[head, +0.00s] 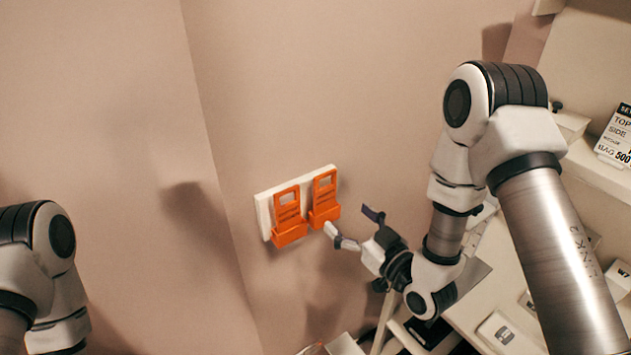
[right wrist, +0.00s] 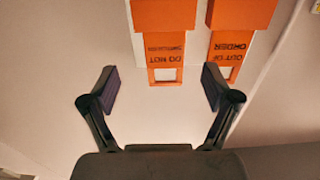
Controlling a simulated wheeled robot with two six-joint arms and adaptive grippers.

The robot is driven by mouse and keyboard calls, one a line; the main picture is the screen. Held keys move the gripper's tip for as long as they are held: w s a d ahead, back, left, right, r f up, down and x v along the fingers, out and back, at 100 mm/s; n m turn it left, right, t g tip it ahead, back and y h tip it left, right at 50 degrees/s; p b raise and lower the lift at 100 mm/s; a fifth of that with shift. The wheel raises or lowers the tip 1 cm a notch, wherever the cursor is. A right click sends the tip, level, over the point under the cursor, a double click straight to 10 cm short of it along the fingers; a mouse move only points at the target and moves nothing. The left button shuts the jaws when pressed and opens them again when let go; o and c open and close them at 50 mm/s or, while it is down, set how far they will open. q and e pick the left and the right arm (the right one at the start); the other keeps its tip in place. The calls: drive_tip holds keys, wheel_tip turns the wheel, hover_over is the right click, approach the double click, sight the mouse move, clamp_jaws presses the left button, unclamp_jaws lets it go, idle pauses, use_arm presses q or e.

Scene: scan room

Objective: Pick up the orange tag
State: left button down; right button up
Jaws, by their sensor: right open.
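Two orange tags hang side by side on a white wall plate, a left tag (head: 288,217) and a right tag (head: 324,197), each with a rectangular hole at the top. In the right wrist view they appear upside down: one reads "DO NOT" (right wrist: 165,45), the other "OUT OF ORDER" (right wrist: 232,48). My right gripper (head: 354,226) is open and empty, just right of the right tag and apart from it. In the right wrist view the "DO NOT" tag lies ahead, between the open fingers (right wrist: 157,88). My left gripper is out of view.
The white plate (head: 265,215) is fixed to a bare beige wall (head: 130,90). A counter (head: 480,300) with small boxes and cards stands at the lower right. A shelf with a price sign (head: 618,135) is at the right edge. The wall left of the plate is clear.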

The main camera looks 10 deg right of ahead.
sight(326, 201)
drive_tip(key=p+x, duration=0.2)
drive_tip(key=x, duration=0.2)
drive_tip(key=p+x, duration=0.2)
drive_tip(key=x, duration=0.1)
drive_tip(key=shift+w+a, duration=0.25)
drive_tip(key=shift+a, duration=0.25)
drive_tip(key=shift+c, duration=1.4)
drive_tip(key=c, duration=0.8)
